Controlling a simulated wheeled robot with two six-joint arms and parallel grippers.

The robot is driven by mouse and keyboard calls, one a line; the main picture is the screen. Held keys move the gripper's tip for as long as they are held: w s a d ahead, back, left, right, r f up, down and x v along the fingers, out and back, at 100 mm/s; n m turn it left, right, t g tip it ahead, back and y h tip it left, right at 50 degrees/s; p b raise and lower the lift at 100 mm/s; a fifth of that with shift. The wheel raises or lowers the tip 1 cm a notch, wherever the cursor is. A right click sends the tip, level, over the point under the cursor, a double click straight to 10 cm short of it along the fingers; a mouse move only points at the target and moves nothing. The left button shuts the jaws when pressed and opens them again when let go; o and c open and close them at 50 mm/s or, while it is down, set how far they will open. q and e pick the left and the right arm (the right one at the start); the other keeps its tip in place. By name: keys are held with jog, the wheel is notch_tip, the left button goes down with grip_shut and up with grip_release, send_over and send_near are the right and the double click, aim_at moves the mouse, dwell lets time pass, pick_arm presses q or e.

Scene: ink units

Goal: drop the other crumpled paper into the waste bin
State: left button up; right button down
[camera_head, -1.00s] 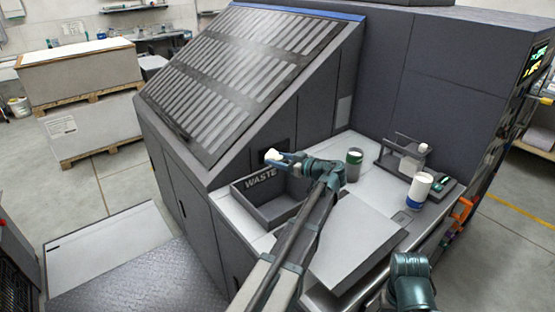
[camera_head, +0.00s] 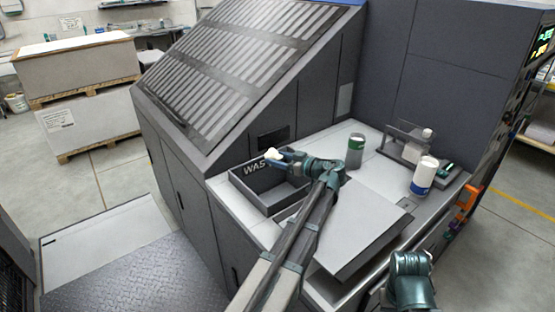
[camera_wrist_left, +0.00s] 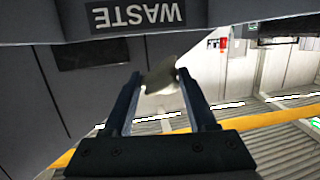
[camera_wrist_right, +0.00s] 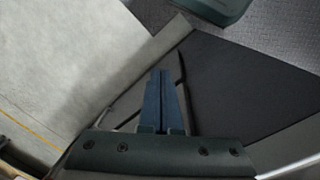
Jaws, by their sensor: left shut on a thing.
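My left gripper (camera_head: 273,156) is shut on a white crumpled paper (camera_head: 271,154), which sticks out at its fingertips. In the head view they appear over the back edge of the grey waste bin (camera_head: 247,197), by its partly covered WASTE label. In the left wrist view the paper (camera_wrist_left: 160,75) sits between the two fingers, and the bin's labelled wall (camera_wrist_left: 205,16) crosses the top. My right gripper (camera_wrist_right: 160,100) is shut and empty in the right wrist view; in the head view my right arm is at the bottom right, its fingers hidden. The bin's contents cannot be made out.
The bin stands on a light worktop (camera_head: 330,140) against a large dark machine (camera_head: 290,90). A green-banded container (camera_head: 355,152), a white and blue container (camera_head: 424,176) and a small stand (camera_head: 408,142) are to the right. A flat sheet-like board (camera_head: 355,235) slopes at the front.

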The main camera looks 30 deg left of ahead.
aim_at(278, 156)
pick_arm(q)
jog(key=o, duration=1.4)
jog(key=shift+c, duration=0.2)
notch_tip(278, 156, up, 4)
jog(key=p, duration=0.3)
jog(key=shift+f+p, duration=0.1)
jog(key=shift+p, duration=0.3)
jog(key=s+d+r+p, duration=0.1)
jog(key=s+d, duration=0.7)
jog(key=s, duration=0.6)
jog(key=shift+r, duration=0.1)
